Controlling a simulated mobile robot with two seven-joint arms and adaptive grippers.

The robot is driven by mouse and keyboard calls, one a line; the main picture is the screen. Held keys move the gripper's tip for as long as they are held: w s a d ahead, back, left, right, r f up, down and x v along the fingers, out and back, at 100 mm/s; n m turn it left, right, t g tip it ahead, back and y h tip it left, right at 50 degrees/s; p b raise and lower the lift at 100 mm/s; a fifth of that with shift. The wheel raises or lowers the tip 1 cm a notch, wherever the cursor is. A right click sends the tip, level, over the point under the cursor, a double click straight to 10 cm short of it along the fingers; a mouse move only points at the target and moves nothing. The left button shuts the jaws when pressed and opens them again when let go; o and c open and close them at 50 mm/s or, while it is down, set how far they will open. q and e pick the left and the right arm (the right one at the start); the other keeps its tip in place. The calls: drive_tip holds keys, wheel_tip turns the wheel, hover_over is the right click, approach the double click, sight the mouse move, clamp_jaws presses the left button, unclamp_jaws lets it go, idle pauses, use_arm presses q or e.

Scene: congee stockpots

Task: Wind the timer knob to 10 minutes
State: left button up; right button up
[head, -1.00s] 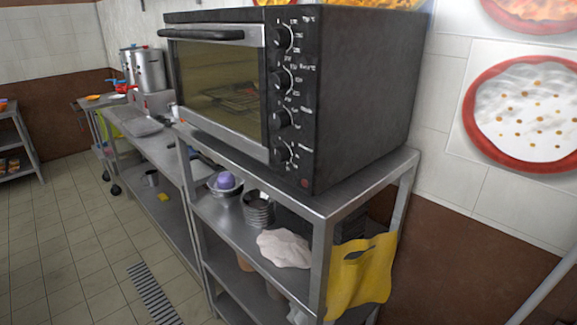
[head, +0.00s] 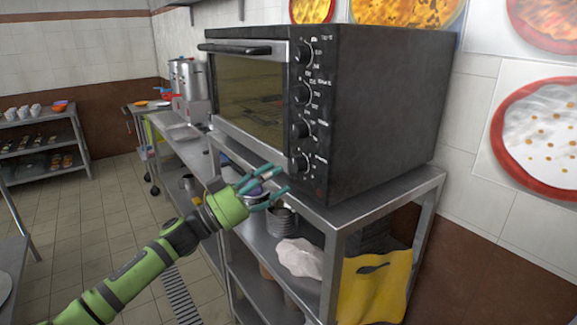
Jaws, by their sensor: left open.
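A black toaster oven (head: 375,110) stands on a steel shelf unit. Its right front panel carries a column of several black knobs with small white markings. The top knob (head: 304,53), the second knob (head: 303,93), the third knob (head: 301,128) and the bottom knob (head: 300,162) all show. The markings are too small to read, so I cannot tell which knob is the timer. My left gripper (head: 272,184) is open and empty, apart from the knobs, in front of the shelf and a little below and left of the bottom knob. My right gripper is out of view.
Steel stockpots (head: 188,80) stand on a counter behind at left. A rack (head: 42,150) stands far left. The tiled floor between is open.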

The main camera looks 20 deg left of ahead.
sight(293, 164)
use_arm(q)
drive_tip(key=shift+p+x, duration=0.5)
drive_tip(key=shift+x, duration=1.45)
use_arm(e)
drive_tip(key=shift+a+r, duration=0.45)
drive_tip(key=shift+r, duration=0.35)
use_arm(q)
drive_tip(key=c, duration=1.1)
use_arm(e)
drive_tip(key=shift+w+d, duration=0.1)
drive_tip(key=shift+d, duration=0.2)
use_arm(q)
drive_tip(key=shift+r, duration=0.1)
